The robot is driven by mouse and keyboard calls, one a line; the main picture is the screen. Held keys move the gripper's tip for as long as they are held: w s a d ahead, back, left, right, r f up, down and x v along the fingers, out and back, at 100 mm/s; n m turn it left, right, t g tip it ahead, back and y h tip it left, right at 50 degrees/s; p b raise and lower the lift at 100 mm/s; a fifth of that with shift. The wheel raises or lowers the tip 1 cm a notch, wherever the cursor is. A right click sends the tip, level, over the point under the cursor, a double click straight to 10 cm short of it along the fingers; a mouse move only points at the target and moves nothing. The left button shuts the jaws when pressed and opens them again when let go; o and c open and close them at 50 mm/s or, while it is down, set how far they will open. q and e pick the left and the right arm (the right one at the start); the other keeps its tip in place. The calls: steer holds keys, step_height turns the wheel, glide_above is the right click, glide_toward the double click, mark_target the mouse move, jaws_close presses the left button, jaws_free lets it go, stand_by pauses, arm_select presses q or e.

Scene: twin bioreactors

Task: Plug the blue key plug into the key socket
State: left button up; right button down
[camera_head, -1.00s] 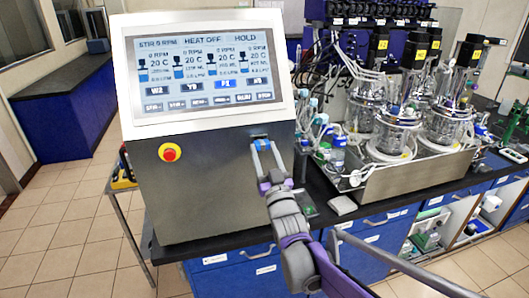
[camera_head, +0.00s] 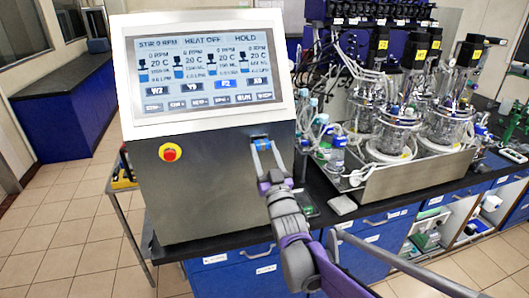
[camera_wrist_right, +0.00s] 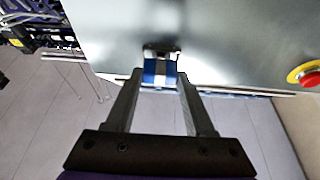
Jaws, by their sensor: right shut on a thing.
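The blue key plug (camera_wrist_right: 160,70) shows in the right wrist view between my right gripper's fingers (camera_wrist_right: 160,76). Its far end is at the key socket (camera_wrist_right: 161,48) on the grey console face. I cannot tell how deep it sits, or whether it is fully in. In the head view my right gripper (camera_head: 264,149) reaches up to the socket area on the lower right of the console front (camera_head: 215,190), with a bit of blue between its fingertips. The fingers are shut on the plug and largely hide it there. My left gripper is not in view.
A red emergency button (camera_head: 170,152) sits on the console's left, below a lit screen (camera_head: 205,68). Glass bioreactor vessels (camera_head: 395,130) with tubing stand in a steel tray (camera_head: 400,180) at the right. A small white object (camera_head: 342,205) lies on the black bench near my arm.

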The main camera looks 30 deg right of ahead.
steer(key=shift+w+d, duration=0.15)
steer(key=shift+w, duration=0.45)
steer(key=shift+c, duration=1.3)
jaws_free()
steer(key=shift+o, duration=1.3)
